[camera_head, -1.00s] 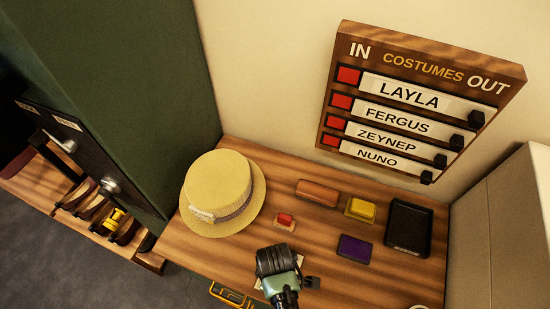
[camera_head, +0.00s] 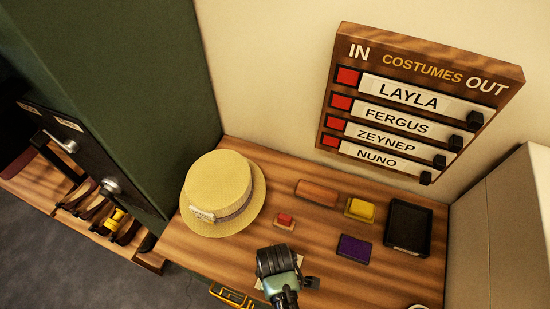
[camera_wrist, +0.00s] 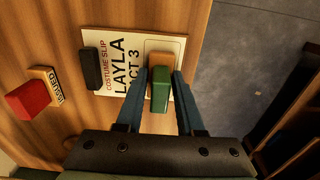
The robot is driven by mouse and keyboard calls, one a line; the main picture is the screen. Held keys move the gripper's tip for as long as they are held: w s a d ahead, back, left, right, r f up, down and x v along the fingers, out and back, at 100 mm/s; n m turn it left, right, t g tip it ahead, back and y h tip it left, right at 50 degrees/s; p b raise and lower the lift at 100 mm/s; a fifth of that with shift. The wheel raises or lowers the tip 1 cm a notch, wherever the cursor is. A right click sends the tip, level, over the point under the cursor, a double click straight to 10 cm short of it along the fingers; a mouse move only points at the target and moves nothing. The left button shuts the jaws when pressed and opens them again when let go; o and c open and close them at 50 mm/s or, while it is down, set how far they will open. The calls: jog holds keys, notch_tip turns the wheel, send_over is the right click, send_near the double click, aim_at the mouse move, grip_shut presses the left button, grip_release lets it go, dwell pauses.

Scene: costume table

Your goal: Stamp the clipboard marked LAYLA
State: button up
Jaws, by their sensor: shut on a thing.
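The LAYLA slip (camera_wrist: 126,75) lies on the wooden table in the wrist view, printed "COSTUME SLIP LAYLA ACT 3", with a black clip (camera_wrist: 92,68) at its left edge. My gripper (camera_wrist: 164,75) is shut on a green-handled stamp (camera_wrist: 160,92) with a pale wooden base. The stamp is over the slip's right part and hides some of it; I cannot tell whether it touches the paper. In the head view my gripper (camera_head: 278,264) covers most of the slip, leaving a pale corner visible. A red-handled stamp (camera_head: 284,221) marked ISSUED stands apart; it also shows in the wrist view (camera_wrist: 30,98).
A straw hat (camera_head: 222,190) sits left on the table. A brown block (camera_head: 317,193), a yellow pad (camera_head: 360,209), a purple pad (camera_head: 354,248) and a black tray (camera_head: 409,226) stand behind and right. The IN/OUT costume board (camera_head: 420,100) hangs on the wall.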

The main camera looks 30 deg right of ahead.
jog(key=shift+r+p, duration=3.55)
jog(key=shift+p, duration=0.15)
